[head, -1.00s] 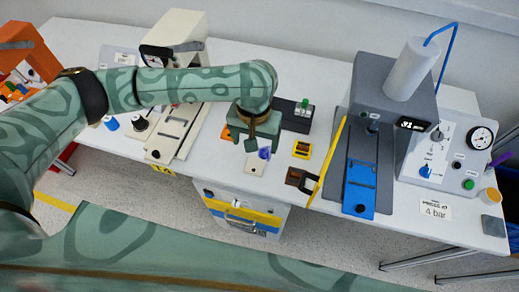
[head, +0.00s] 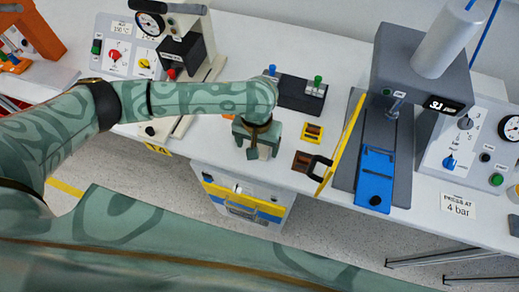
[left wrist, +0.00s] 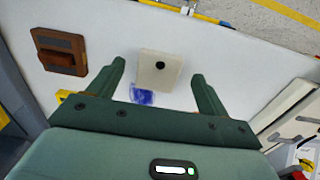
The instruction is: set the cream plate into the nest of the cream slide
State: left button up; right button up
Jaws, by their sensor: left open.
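The cream plate (left wrist: 150,82), a small square with a black knob, lies on the white bench in the left wrist view. In the head view my left gripper hides it. My left gripper (head: 258,152) is open and points down over the plate; in the left wrist view its fingers (left wrist: 159,78) are apart, one on each side of the plate. The cream slide (head: 165,131) is at the left below the cream press, partly behind my left arm. Part of it shows at the right of the left wrist view (left wrist: 288,116). Its nest is not clearly seen. My right gripper is not in view.
A blue-purple patch (left wrist: 142,96) adjoins the plate's edge. Further right are a yellow panel (head: 340,145) and a blue slide (head: 375,178). A dark box (head: 300,94) stands behind.

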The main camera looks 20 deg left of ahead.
pick_arm(q)
notch_tip(320, 180, down, 2)
jog(key=shift+f, duration=0.1)
jog(key=shift+r, duration=0.2)
jog(key=shift+c, duration=0.6)
jog(key=c, duration=0.9)
jog(key=shift+c, duration=0.2)
